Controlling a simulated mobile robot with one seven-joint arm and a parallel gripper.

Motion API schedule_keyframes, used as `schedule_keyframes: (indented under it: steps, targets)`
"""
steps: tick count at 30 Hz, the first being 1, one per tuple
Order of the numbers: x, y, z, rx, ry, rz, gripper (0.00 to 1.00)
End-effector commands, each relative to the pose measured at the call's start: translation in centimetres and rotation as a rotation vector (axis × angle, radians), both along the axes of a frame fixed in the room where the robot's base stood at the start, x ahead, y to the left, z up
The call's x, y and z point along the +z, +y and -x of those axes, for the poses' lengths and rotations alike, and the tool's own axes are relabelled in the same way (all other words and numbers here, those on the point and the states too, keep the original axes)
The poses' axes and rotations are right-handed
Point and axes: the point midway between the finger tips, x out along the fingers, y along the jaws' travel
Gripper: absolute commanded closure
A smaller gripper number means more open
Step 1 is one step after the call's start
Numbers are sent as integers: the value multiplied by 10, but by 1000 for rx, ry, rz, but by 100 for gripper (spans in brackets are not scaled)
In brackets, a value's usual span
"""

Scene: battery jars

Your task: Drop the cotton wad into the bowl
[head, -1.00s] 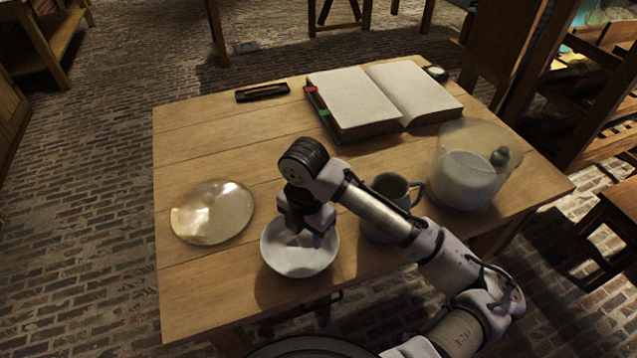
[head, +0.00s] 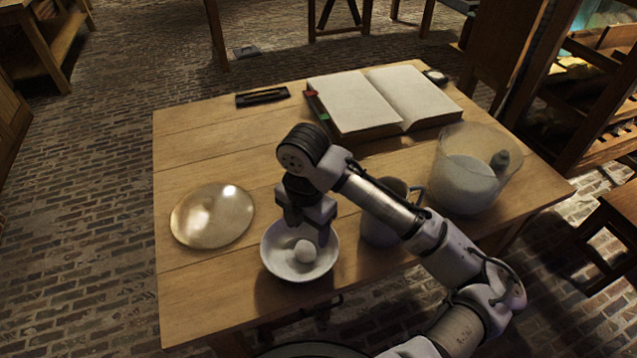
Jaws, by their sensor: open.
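The white bowl (head: 272,262) stands near the front edge of the wooden table. The cotton wad (head: 305,251), a small white ball, shows inside the bowl, below my gripper. My gripper (head: 307,232) is open above the bowl, pointing down, with one finger on each side over the bowl's far half. The wad sits apart from the fingers, as far as this view shows.
A clear jar with white contents (head: 468,180) is farther right. An open book (head: 385,100) and a dark case (head: 262,96) lie at the back.

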Motion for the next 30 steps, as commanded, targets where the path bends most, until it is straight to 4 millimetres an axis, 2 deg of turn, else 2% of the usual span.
schedule_keyframes:
  steps: [1,6,13,18,30]
  targets:
    - [13,0,-1,2,-5,3,36]
    - [53,0,-1,2,-6,6,36]
    - [90,0,-1,0,-2,3,36]
    - [101,0,0,1,-1,2,36]
    - [102,0,0,1,-1,1,36]
